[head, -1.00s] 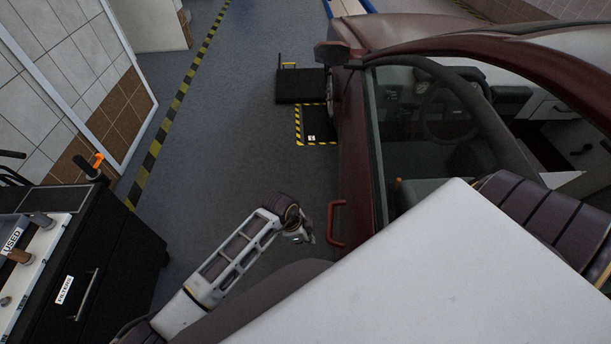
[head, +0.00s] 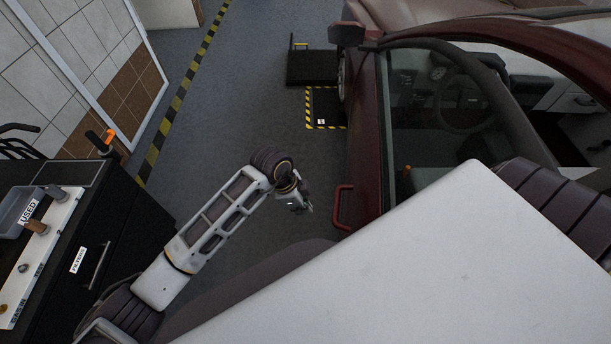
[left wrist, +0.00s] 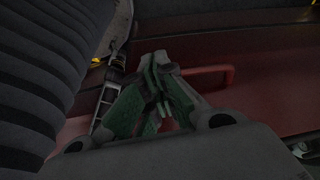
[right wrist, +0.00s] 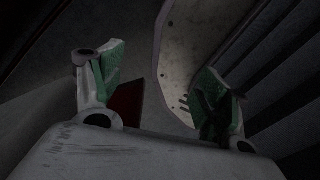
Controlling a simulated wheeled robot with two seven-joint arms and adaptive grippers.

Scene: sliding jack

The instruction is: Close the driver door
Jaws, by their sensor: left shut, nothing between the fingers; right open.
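The dark red driver door (head: 362,160) is on the left side of the car, with its red handle (head: 342,207) low on its outer face. Whether it stands ajar is hard to tell. My left gripper (head: 303,204) is just left of the handle, apart from it. In the left wrist view the left gripper (left wrist: 160,64) has its fingers together and empty, with the handle (left wrist: 228,74) behind and to the right. My right gripper (right wrist: 165,72) is open and empty in the right wrist view; it is hidden in the head view.
A black tool cart (head: 100,245) stands at the left. A black block (head: 312,68) and a yellow-black floor square (head: 325,108) lie ahead beside the front wheel. The grey floor (head: 230,110) between the cart and car is free.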

